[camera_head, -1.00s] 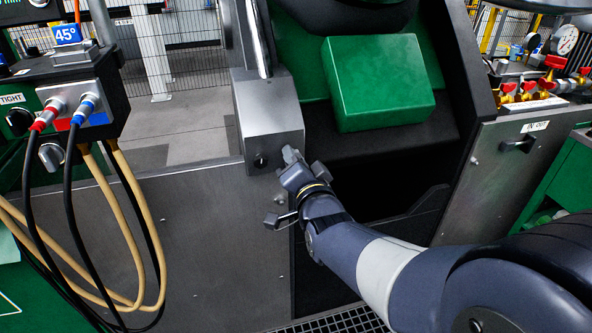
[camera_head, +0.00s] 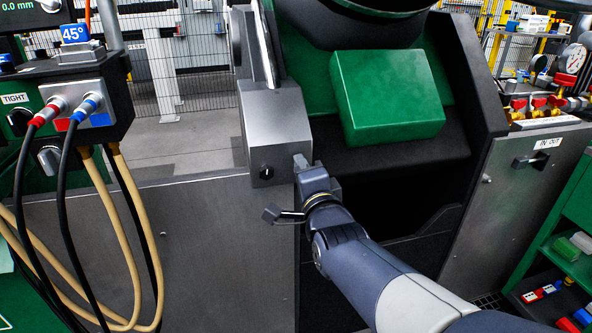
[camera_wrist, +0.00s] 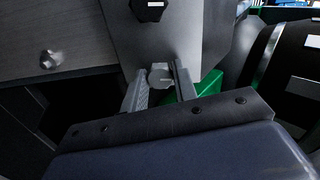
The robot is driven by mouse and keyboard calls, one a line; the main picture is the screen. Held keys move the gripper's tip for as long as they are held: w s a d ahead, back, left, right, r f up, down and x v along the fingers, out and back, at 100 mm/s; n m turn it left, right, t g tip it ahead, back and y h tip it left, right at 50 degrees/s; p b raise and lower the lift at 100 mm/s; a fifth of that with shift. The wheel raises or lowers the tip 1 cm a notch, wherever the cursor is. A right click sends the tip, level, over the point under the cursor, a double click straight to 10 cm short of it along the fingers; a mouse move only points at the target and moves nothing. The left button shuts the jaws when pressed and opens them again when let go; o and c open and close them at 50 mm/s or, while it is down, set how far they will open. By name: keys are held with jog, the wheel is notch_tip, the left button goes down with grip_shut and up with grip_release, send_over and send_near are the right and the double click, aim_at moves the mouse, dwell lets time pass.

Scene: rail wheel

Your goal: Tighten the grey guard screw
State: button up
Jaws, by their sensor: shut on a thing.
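The grey guard screw (camera_wrist: 160,76) shows in the wrist view as a small grey faceted head between my two fingertips. It sits by the lower edge of a grey metal housing (camera_wrist: 185,35). My gripper (camera_wrist: 160,82) is shut on the screw, with one finger on each side. In the head view my gripper (camera_head: 302,163) is at the lower right edge of the same housing (camera_head: 275,125). The screw itself is hidden there by the fingers. The screw's turn angle and how deep it sits cannot be told.
A black knob with a white mark (camera_head: 267,171) is on the housing's front, close left of my gripper. A green block (camera_head: 388,97) is at upper right. Cables and hoses (camera_head: 130,235) hang at left. A dark opening (camera_head: 390,205) lies right of my wrist.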

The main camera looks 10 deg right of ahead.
dwell(0.3)
jog(key=o, duration=1)
jog(key=shift+s, duration=0.1)
